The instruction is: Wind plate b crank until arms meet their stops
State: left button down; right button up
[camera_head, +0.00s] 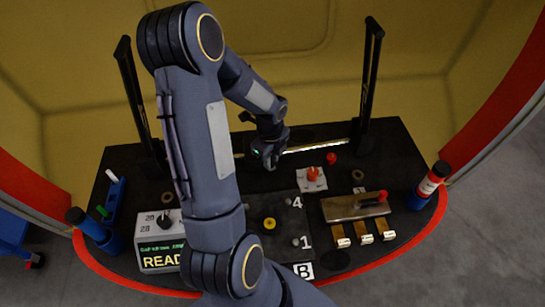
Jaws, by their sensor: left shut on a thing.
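My left gripper (266,158) is over the back middle of the black console, pointing down. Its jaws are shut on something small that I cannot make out. The dark plate marked B (280,212) lies nearer the front, partly behind my left arm. It carries a yellow knob (269,224) and the numbers 4 and 1. No crank shows clearly on its visible part. Two black upright arms stand at the back, one at left (131,88) and one at right (371,75). Whether they touch any stops cannot be told. My right gripper is not in view.
A red knob (313,174) on a white plate and a red ball (331,158) sit right of the gripper. A metal box (352,207) with brass tabs is at right. A display box (160,242) is at front left. Blue cylinders stand at both sides.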

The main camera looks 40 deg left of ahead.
pick_arm(q)
jog(key=c, duration=1.6)
grip_release()
jog(key=shift+s+a+f, duration=0.1)
jog(key=shift+s+a, duration=0.25)
jog(key=shift+s, duration=0.25)
jog(key=o, duration=0.3)
jog(key=shift+s+a, duration=0.15)
jog(key=shift+s, duration=0.15)
jog(key=shift+o, duration=0.2)
jog(key=shift+w, duration=0.1)
jog(key=shift+w+d, duration=0.2)
notch_tip(320, 180, up, 8)
